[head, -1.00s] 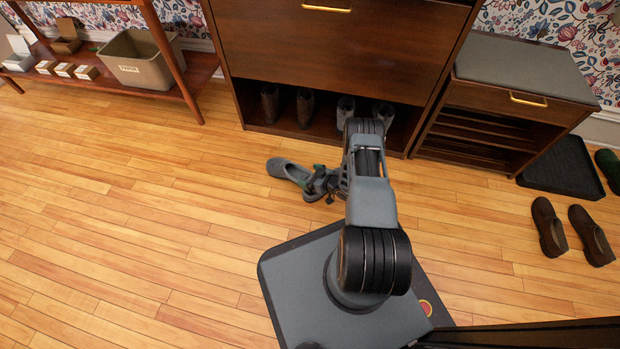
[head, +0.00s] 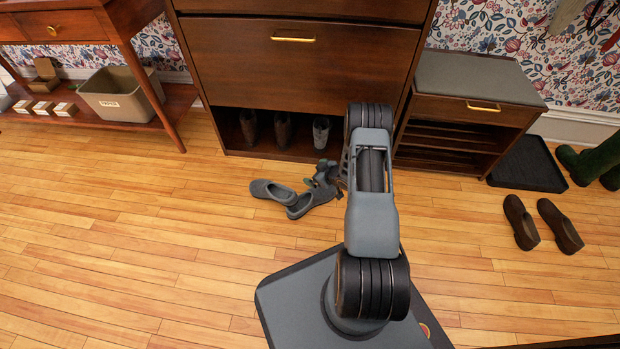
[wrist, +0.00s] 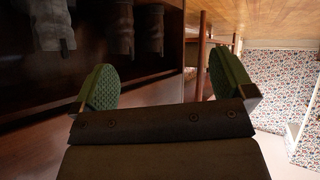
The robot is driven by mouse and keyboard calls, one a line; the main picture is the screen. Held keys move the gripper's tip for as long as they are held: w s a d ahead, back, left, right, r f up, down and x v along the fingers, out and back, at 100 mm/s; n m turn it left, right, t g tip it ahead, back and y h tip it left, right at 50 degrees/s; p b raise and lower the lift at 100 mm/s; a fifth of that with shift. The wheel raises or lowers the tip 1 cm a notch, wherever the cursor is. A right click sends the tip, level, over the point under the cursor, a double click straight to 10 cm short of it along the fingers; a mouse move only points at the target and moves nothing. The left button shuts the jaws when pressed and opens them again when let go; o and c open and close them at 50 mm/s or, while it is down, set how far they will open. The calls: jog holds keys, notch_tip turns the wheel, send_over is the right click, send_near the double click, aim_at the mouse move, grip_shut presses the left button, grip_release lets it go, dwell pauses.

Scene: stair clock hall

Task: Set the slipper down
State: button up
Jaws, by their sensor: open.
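Two grey slippers lie on the wooden floor in front of the dark cabinet in the head view. The left slipper (head: 270,190) lies clear of my arm. The right slipper (head: 304,206) lies close beside it, its far end partly hidden by my gripper (head: 324,178). In the wrist view my gripper (wrist: 165,82) has its green pads wide apart with nothing between them. No slipper shows in the wrist view. I cannot tell whether the gripper touches the right slipper.
The cabinet (head: 290,65) has an open bottom bay with several boots or shoes. A cushioned bench (head: 478,80) stands to its right, then a dark tray (head: 528,165) and brown clogs (head: 521,222). A shelf with a bin (head: 120,98) is at left. Floor at left is clear.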

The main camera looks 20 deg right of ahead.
notch_tip(320, 180, up, 24)
jog(key=s+a+m+g+h, duration=0.2)
jog(key=m+g+h, duration=0.1)
jog(key=h, duration=0.3)
jog(key=s+a+r+m+g, duration=0.1)
jog(key=s+a+r, duration=0.3)
jog(key=s, duration=0.3)
jog(key=s+a+r+m+g+y, duration=0.1)
jog(key=s+a+r+g, duration=0.1)
jog(key=s, duration=0.5)
jog(key=s+a+r+m+g+y, duration=0.1)
jog(key=s+a+r, duration=0.4)
jog(key=s, duration=0.3)
jog(key=shift+a+r, duration=0.35)
jog(key=shift+a, duration=0.2)
